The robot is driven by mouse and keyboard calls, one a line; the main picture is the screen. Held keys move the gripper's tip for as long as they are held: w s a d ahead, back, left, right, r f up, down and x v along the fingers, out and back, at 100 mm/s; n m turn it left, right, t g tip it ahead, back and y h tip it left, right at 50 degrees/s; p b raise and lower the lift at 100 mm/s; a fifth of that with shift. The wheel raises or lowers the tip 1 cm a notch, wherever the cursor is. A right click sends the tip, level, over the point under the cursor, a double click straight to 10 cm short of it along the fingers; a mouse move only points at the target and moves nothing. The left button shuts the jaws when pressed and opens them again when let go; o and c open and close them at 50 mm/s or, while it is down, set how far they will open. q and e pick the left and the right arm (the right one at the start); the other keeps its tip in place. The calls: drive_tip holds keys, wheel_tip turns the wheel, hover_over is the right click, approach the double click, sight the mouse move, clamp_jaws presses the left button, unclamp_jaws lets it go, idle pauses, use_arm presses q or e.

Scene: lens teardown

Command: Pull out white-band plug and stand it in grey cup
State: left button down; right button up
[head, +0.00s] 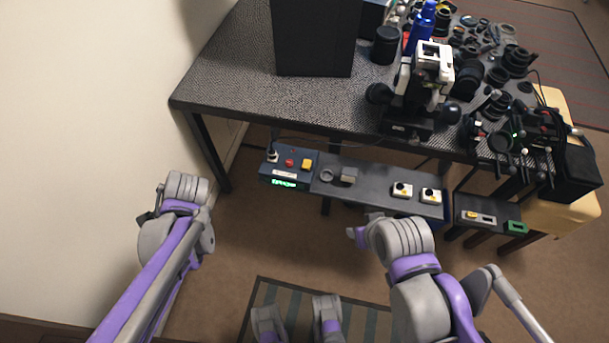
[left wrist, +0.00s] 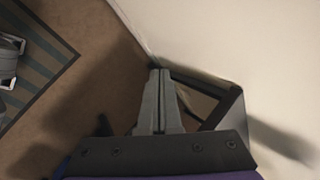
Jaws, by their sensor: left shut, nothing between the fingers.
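A small dark plug with a pale band (head: 272,156) stands upright at the left end of the control box; it is too small to be sure of its details. My left gripper (left wrist: 160,73) is shut and empty in the left wrist view, pointing toward the wall and a dark table leg. In the head view my left arm is left of the bench, well apart from plug and cup. My right arm is in front of the bench; its fingers cannot be made out.
The control box (head: 284,174) has a red button, a yellow button and a green display. The cluttered dark table (head: 235,80) overhangs behind.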

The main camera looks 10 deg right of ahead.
use_arm(q)
drive_tip(key=s+d+n+h, duration=0.2)
drive_tip(key=s+d+n, duration=0.1)
drive_tip(key=s+n, duration=0.2)
drive_tip(key=s+d+r+n+h, duration=0.1)
drive_tip(key=s+d+n, duration=0.3)
drive_tip(key=s, duration=0.6)
drive_tip(key=shift+r+n+h, duration=0.15)
drive_tip(key=shift+n+h, duration=0.65)
drive_tip(key=shift+h, duration=0.1)
drive_tip(key=c, duration=1.6)
unclamp_jaws()
